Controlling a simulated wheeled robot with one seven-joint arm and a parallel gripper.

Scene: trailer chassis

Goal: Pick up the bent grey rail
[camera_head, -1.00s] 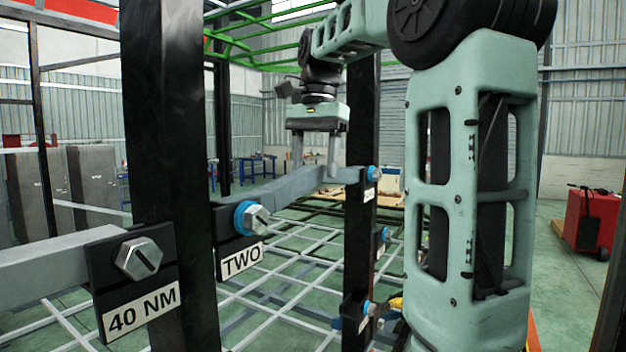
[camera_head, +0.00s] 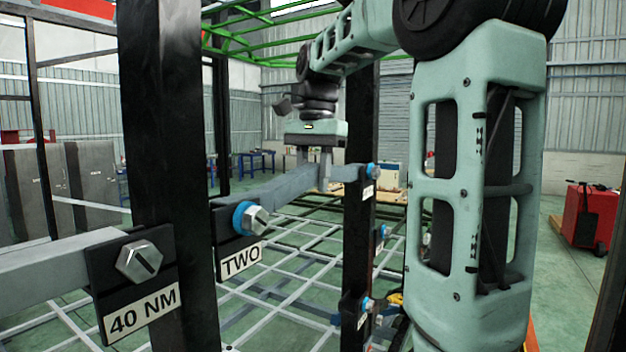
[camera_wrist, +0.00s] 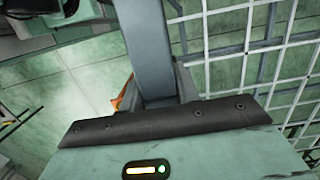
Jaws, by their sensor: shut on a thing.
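The bent grey rail (camera_head: 285,190) spans from the black bracket marked TWO (camera_head: 240,240) to the dark post (camera_head: 360,200) on its right. My gripper (camera_head: 314,180) points down over the rail's middle, near its right end. Its fingers are shut on the rail, one on each side. In the wrist view the rail (camera_wrist: 148,45) runs up from between the fingers, and my gripper (camera_wrist: 155,98) is partly hidden by its own housing. The rail still lies at the brackets, with a blue-collared bolt (camera_head: 250,218) at its left end.
A thick black post (camera_head: 165,100) stands at the near left, beside a plate marked 40 NM (camera_head: 140,310) with another grey rail (camera_head: 50,265). A white grid (camera_head: 290,270) lies below. A red cart (camera_head: 592,218) stands far right.

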